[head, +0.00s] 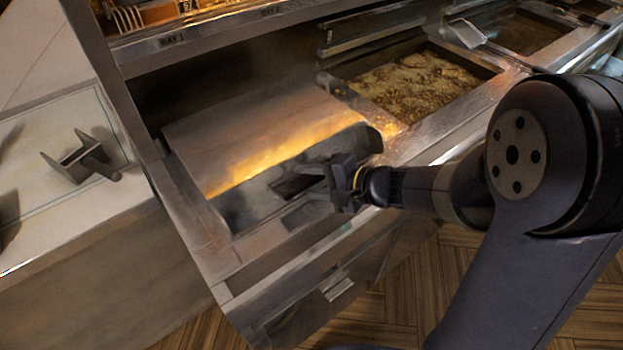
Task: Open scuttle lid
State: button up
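The scuttle lid (250,118) is a broad brushed-metal panel at the left end of the range, under the BAY 1 label. It catches a warm orange glow along its lower edge. Below that edge is a darker grey front part with a rounded right end and a dark slot-like shape (290,186). My gripper (322,180) reaches in from the right, at the right end of that dark shape. I cannot tell whether it touches the lid or front. The fingers are small, dark and partly merged with the background, so their opening is unclear.
An open pan of brown frying oil or food (420,80) lies right of the lid, with another bay (520,32) beyond. A metal scoop-like tool (82,158) lies on the pale counter at left. An overhead shelf edge (240,32) runs above the lid.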

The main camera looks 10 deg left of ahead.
jog(key=shift+c, duration=0.2)
grip_shut()
dwell(0.4)
